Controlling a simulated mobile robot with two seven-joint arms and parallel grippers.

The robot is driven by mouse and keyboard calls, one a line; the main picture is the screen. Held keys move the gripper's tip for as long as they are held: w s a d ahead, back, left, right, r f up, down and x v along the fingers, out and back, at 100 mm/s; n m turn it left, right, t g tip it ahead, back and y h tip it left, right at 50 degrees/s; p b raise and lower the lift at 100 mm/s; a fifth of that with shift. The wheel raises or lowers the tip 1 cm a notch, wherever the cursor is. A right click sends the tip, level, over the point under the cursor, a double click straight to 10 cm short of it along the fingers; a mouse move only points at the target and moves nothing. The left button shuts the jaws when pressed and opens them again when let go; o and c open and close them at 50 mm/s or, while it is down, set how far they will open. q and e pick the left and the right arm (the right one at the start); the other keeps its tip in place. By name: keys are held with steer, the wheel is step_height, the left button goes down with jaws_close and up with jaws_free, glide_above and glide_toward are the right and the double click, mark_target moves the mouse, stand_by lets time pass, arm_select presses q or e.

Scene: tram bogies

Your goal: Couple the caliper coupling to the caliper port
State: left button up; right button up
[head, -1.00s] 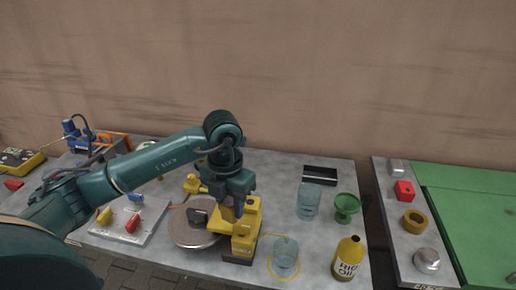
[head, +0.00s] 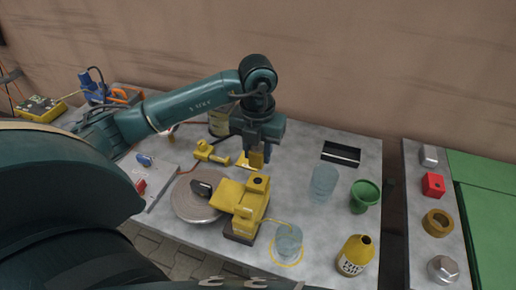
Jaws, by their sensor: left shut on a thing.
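My left gripper (head: 256,158) is shut on a small yellow piece (head: 243,161), probably the caliper coupling. It holds it just behind the yellow caliper. The fingers and arm hide much of the piece. The yellow caliper (head: 228,194) straddles the edge of a round metal disc (head: 190,208) and has a dark round opening on its upper face, which may be the caliper port. The held piece looks apart from that opening. My right gripper is not in view.
Another yellow fitting (head: 209,153) lies left of the gripper. A water glass (head: 288,243), a blue glass (head: 323,183), a green goblet (head: 365,197) and a yellow bottle (head: 355,255) stand to the right. A black tray (head: 341,153) lies behind them. A gap separates the right-hand bench.

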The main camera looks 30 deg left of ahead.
mark_target(258, 166)
arm_select(q)
steer(key=shift+f+b, duration=0.95)
steer(key=shift+f, duration=0.4)
steer(key=shift+f+b, duration=0.6)
steer(key=shift+f, duration=0.25)
steer(key=shift+f+b, duration=0.4)
steer(key=shift+f, duration=0.2)
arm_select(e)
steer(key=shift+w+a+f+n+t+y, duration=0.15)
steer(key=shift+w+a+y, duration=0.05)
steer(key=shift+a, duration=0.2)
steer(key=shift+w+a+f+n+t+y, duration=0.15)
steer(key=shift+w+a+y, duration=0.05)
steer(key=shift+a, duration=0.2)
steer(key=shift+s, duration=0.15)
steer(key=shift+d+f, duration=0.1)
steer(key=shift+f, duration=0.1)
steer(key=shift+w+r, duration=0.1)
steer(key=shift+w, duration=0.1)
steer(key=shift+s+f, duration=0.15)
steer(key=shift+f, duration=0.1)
arm_select(q)
steer(key=shift+f+b, duration=0.6)
steer(key=shift+b, duration=0.1)
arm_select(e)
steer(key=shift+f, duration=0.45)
arm_select(q)
steer(key=o, duration=1)
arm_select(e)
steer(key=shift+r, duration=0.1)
